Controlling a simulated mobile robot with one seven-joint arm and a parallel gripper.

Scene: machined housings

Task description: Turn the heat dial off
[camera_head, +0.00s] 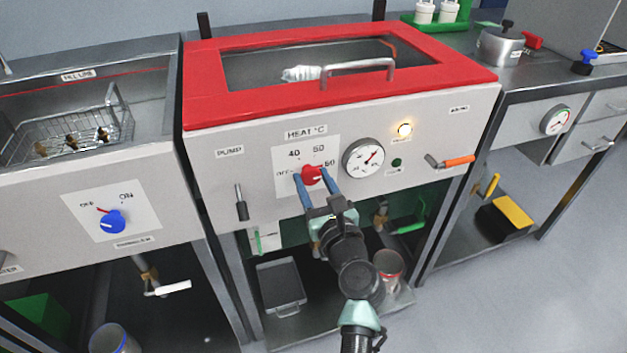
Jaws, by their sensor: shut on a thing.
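The red heat dial (312,175) sits on a white panel (290,158) labelled "HEAT °C" on the front of a red-topped bath unit. The panel shows marks of 40, 50 and 60 and an OFF mark at lower left. A pale pointer line on the dial seems to point right, near 60. My gripper (314,176) reaches up from below, with one blue finger on each side of the dial, shut on it. The fingers partly cover the OFF mark. A round gauge (363,158) and a lit yellow lamp (405,129) are to the right of the dial.
A blue dial (112,222) is on the unit at left. A black-handled lever (241,204) hangs left of the heat panel. An orange-handled lever (458,161) sticks out at right.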

